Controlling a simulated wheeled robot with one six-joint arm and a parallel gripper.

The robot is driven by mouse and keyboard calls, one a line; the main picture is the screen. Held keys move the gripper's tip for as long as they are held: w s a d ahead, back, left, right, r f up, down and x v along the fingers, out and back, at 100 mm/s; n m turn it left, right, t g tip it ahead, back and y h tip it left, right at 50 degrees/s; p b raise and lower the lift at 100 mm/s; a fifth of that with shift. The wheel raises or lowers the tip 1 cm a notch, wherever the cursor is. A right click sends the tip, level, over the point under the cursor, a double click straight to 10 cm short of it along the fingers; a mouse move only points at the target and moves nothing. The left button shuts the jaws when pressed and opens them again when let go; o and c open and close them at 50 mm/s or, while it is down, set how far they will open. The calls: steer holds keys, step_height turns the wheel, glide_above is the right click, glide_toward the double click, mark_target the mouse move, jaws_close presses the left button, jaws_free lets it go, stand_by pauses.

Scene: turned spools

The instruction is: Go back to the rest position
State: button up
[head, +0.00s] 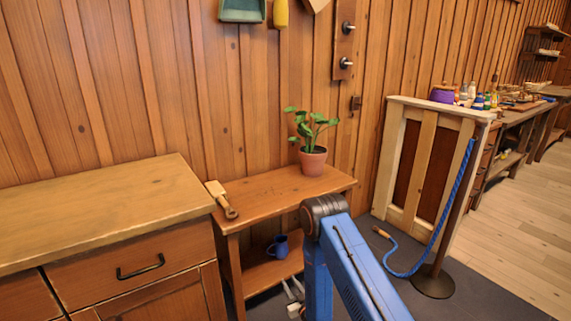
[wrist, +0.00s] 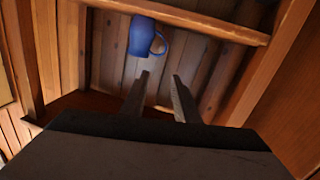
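My gripper (head: 292,289) is low in front of the small wooden side table (head: 285,192), partly hidden by my own blue arm. In the wrist view my gripper (wrist: 160,82) has its two dark fingers apart, with nothing held between them. A blue mug (head: 278,247) stands on the table's lower shelf. The mug also shows in the wrist view (wrist: 142,37), beyond the fingertips and apart from them.
A potted plant (head: 313,162) and a wooden-handled brush (head: 221,198) are on the side table's top. A wooden cabinet (head: 100,210) stands at left. At right are a wooden gate panel (head: 425,165), a post with blue rope (head: 435,283) and open floor (head: 520,230).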

steer(key=w+d+r+m+g+h, duration=0.1)
steer(key=w+d+r+h, duration=0.15)
steer(key=r, duration=0.75)
steer(key=w+d+r+g+h, duration=0.15)
steer(key=d+r, duration=0.25)
steer(key=r, duration=0.5)
steer(key=s+d+r+m+g, duration=0.1)
steer(key=s+d+r, duration=0.2)
steer(key=r, duration=0.2)
steer(key=s+d+r+g+h, duration=0.1)
steer(key=s+d+r, duration=0.15)
steer(key=r, duration=0.35)
steer(key=s+d+r+m+g, duration=0.1)
steer(key=s+d+r, duration=0.15)
steer(key=r, duration=0.25)
steer(key=s+d+r+m+g+h, duration=0.1)
steer(key=s+d+r, duration=0.35)
steer(key=s, duration=0.45)
steer(key=s+d+r+g, duration=0.1)
steer(key=s+d+r, duration=0.4)
steer(key=s, duration=0.5)
steer(key=s+d+r+m+g, duration=0.1)
steer(key=s+g, duration=0.1)
steer(key=s, duration=1.1)
steer(key=s+d+r+g+h, duration=0.1)
steer(key=s+d+r, duration=0.1)
steer(key=s, duration=1.1)
steer(key=shift+s+r+m+g, duration=0.15)
steer(key=shift+r+m+g, duration=0.05)
steer(key=shift+m+g, duration=0.2)
